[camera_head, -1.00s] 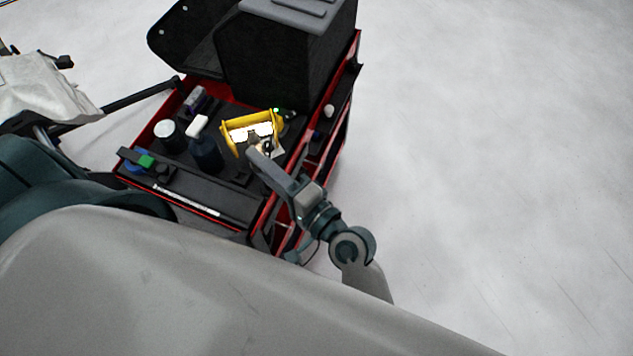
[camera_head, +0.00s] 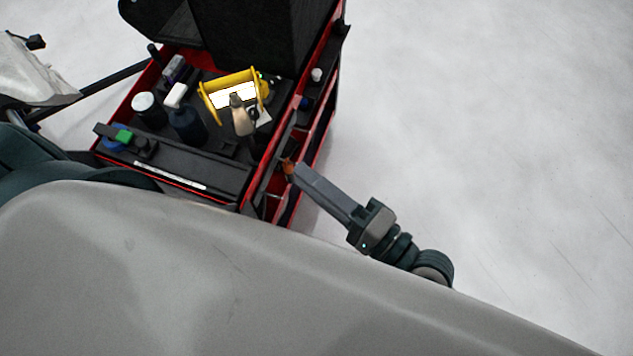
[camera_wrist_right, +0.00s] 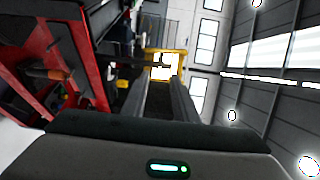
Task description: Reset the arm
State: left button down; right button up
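My right gripper (camera_head: 294,170) is at the right side of the red tool cart (camera_head: 200,202), apart from the items on its top. The right wrist view shows its two dark fingers (camera_wrist_right: 162,82) with a gap between them and nothing held. In the head view the fingers overlap, seen from the side. A beige tool (camera_head: 241,116) stands on the cart in front of the yellow-framed lamp (camera_head: 229,76). The lamp also shows beyond the fingers in the right wrist view (camera_wrist_right: 182,60). Teal links of my left arm show at the left edge; my left gripper is not in view.
A large black case (camera_head: 255,35) stands at the back. An orange-handled item (camera_wrist_right: 45,73) is at the cart side. The pale floor (camera_head: 490,130) at right is clear.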

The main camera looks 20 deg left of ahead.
jog(key=shift+s+d, duration=0.15)
jog(key=shift+d, duration=0.3)
dwell(0.4)
